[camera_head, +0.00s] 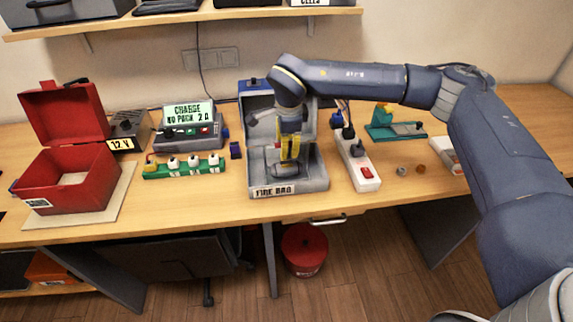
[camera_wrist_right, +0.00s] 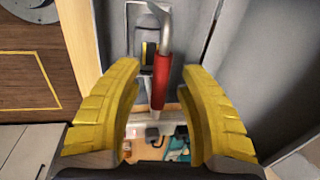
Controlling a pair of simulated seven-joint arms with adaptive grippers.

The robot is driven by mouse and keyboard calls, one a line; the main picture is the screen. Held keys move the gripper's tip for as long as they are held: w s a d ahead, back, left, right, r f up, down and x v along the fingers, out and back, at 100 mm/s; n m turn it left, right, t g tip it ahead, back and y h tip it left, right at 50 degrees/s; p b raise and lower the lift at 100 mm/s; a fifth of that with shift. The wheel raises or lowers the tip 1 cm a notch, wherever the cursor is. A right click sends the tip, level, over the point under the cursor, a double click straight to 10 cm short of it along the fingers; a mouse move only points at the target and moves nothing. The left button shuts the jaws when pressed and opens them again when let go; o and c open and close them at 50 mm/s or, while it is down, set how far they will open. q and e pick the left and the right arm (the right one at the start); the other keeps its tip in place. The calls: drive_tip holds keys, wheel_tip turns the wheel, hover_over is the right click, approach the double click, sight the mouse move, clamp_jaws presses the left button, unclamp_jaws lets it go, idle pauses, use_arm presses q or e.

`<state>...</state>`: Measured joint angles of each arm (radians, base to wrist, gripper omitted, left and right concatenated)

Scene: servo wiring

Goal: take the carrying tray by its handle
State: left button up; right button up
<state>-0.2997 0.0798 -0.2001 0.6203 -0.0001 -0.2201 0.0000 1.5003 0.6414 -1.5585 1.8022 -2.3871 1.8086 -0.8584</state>
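I cannot clearly pick out the carrying tray in the head view. A handle with a red grip (camera_wrist_right: 161,80) and bare metal ends shows in the right wrist view, between my yellow fingers. My right gripper (camera_head: 290,150) points down into the open grey box labelled "FIRE BAG" (camera_head: 290,187). It also shows in the right wrist view (camera_wrist_right: 160,80), with its fingers spread on both sides of the red grip and visible gaps. What the handle is fixed to is partly hidden. My left gripper is not in view.
Left of the grey box are a green strip (camera_head: 184,168), a charger (camera_head: 190,130) and an open red box (camera_head: 65,180). Right of it are a white power strip (camera_head: 357,165) and a teal device (camera_head: 395,125). The front right of the bench is mostly clear.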

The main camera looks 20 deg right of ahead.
clamp_jaws()
drive_tip(key=shift+r, duration=0.15)
idle(0.4)
